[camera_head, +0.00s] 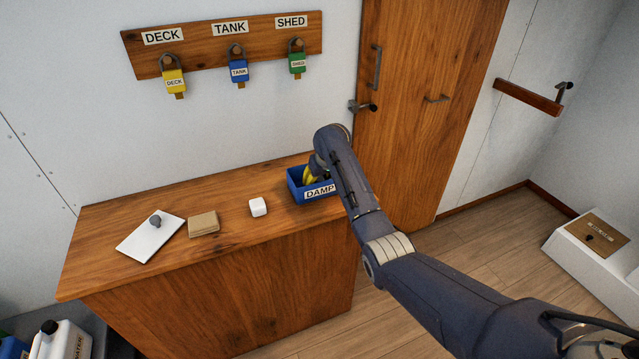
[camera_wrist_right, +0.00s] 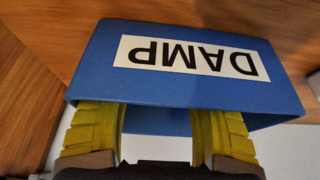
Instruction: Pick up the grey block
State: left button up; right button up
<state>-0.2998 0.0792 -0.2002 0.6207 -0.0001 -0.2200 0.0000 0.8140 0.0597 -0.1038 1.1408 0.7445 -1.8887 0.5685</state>
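No plainly grey block shows. A small dark grey rounded piece (camera_head: 155,220) sits on a white board (camera_head: 140,244) at the counter's left; I cannot tell if it is the block. A white cube (camera_head: 258,207) stands mid-counter, with a tan block (camera_head: 203,224) left of it. My right gripper (camera_head: 311,174) is at the blue bin (camera_head: 298,191) labelled DAMP. In the right wrist view its yellow fingers (camera_wrist_right: 158,125) are spread, their tips inside the rim of the bin (camera_wrist_right: 90,72). Nothing shows between them; the bin's floor is hidden. My left gripper is out of view.
The wooden counter (camera_head: 110,212) has free room around the cube and tan block. A wall rack (camera_head: 205,45) holds yellow, blue and green padlocks. A wooden door (camera_head: 420,90) stands right of the counter.

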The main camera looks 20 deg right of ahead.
grip_shut()
jog(key=shift+r, duration=0.15)
